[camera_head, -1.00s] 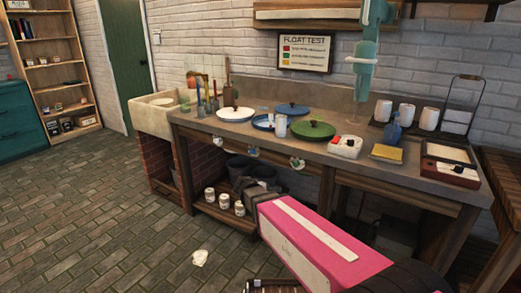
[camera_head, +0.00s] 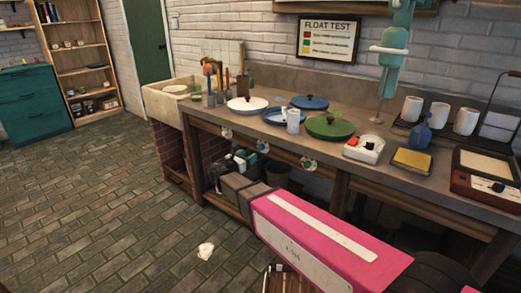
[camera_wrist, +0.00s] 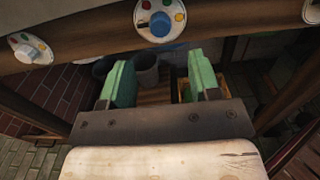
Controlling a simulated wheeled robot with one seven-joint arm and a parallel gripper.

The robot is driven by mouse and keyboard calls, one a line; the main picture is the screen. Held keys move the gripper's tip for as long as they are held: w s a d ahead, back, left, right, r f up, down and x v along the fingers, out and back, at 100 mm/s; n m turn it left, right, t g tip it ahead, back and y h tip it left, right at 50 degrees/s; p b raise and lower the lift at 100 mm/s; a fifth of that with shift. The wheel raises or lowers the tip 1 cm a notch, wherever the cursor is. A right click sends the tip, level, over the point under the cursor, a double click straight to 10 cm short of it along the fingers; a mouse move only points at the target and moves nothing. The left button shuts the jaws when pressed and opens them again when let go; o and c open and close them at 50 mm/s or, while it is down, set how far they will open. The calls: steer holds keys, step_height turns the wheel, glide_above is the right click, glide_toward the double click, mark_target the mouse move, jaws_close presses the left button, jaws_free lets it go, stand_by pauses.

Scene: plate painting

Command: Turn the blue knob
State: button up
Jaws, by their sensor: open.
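The blue knob (camera_wrist: 160,24) sits on a round white dial with coloured dots, on the wooden front edge of the counter. In the head view it is the small middle dial (camera_head: 263,146) below the counter top. My gripper (camera_wrist: 160,82) is open and empty, with its two green fingers apart. In the wrist view the fingers lie below the blue knob in the picture and do not touch it. In the head view my gripper (camera_head: 240,160) is small and partly hidden by my arm.
A left dial (camera_wrist: 30,48) and a right dial (camera_wrist: 308,10) flank the blue knob. Grey buckets (camera_wrist: 145,68) stand beneath the counter.

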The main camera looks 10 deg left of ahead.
mark_target(260, 148)
steer(key=x, duration=0.8)
steer(key=shift+w+d, duration=0.1)
steer(key=shift+w, duration=0.05)
steer(key=shift+c, duration=0.4)
steer(key=c, duration=0.8)
